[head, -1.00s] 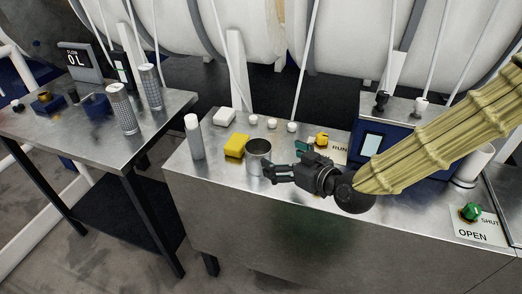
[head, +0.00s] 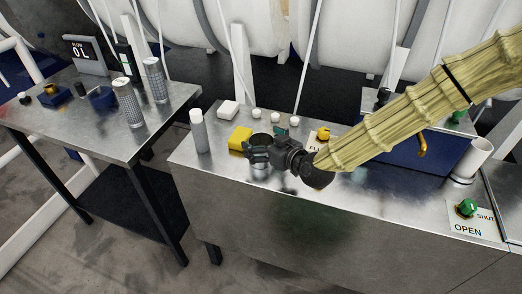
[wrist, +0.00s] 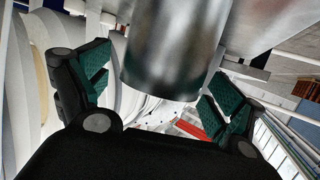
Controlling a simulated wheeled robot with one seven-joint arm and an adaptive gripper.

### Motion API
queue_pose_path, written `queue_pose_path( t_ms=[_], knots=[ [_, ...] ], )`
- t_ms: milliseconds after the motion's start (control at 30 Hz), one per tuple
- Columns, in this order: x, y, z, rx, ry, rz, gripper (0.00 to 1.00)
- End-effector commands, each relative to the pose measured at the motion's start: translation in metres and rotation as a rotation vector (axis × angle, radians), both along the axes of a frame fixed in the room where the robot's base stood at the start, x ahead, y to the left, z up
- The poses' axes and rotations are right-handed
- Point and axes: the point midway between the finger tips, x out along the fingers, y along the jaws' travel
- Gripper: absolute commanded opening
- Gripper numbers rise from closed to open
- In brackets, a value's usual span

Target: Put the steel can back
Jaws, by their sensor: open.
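The steel can (head: 262,137) stands on the metal bench top (head: 215,172), beside a yellow block. In the head view my gripper (head: 252,151) is in front of it and hides most of its side; the open rim shows above the fingers. In the wrist view the shiny can (wrist: 175,48) sits between the two spread green-padded fingers (wrist: 160,88), with a gap on each side. My gripper is open and not closed on the can.
Several white knobs line the back. A white cup (head: 473,158) and green knob (head: 467,208) are at right. A second table (head: 165,115) stands left.

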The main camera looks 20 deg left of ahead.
Motion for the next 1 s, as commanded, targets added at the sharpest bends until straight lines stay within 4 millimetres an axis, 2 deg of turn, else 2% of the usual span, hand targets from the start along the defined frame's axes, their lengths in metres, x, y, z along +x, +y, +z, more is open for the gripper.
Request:
queue_pose_path(
  t_ms=[333,600,667,700,1000],
  knots=[
    [0.0031,0.0045,-0.0021,0.000,0.000,0.000,0.92],
    [0.0032,0.0043,-0.0020,0.001,0.001,0.000,0.43],
    [0.0033,0.0042,-0.0017,0.001,0.001,0.000,0.41],
    [0.0033,0.0042,-0.0017,0.000,0.001,-0.001,0.37],
    [0.0035,0.0042,0.0016,0.000,0.000,-0.001,0.36]
  ],
)
